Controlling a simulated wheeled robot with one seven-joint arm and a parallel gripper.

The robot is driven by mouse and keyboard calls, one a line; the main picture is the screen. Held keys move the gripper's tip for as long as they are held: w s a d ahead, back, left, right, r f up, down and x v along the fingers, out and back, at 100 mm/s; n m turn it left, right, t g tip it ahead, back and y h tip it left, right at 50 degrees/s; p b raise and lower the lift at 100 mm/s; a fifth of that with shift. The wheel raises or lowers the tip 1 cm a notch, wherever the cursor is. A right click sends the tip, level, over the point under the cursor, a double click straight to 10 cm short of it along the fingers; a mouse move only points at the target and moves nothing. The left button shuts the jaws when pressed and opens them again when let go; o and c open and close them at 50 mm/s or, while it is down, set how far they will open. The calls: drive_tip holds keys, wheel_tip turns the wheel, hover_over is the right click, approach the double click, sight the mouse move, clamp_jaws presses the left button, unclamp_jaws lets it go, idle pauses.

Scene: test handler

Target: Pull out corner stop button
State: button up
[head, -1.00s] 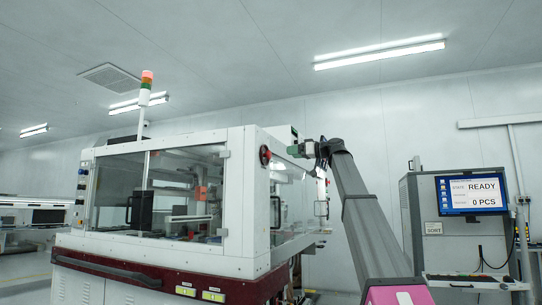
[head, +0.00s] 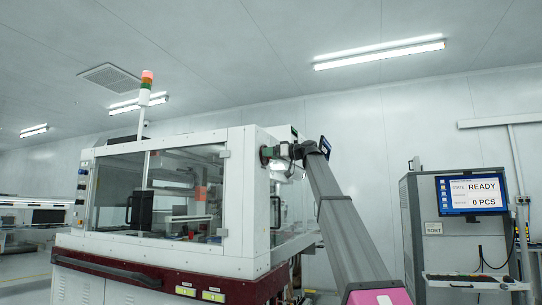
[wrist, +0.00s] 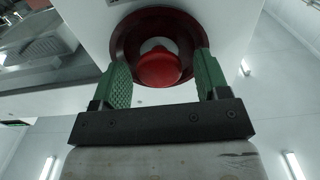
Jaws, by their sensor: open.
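The red corner stop button (wrist: 158,70) shows in the wrist view, with a dark red round collar (wrist: 124,40) around it on the machine's white corner panel. My gripper (wrist: 162,62) is open, with one green finger on each side of the button. A gap shows between the button and each finger; I cannot tell how deep the fingertips reach. In the head view my gripper (head: 267,153) is at the corner of the white machine (head: 246,190), and the button is hidden behind it.
The machine has glass windows (head: 180,190) and a signal tower (head: 146,88) on top. A grey cabinet with a monitor (head: 471,192) reading READY and 0 PCS stands at the right. Open floor shows between the cabinet and the machine.

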drive_tip(key=c, duration=1)
drive_tip(key=shift+s+d, duration=0.2)
drive_tip(key=shift+d, duration=0.3)
drive_tip(key=o, duration=1)
drive_tip(key=v, duration=1)
drive_tip(key=shift+d, duration=0.35)
drive_tip(key=shift+s, duration=0.15)
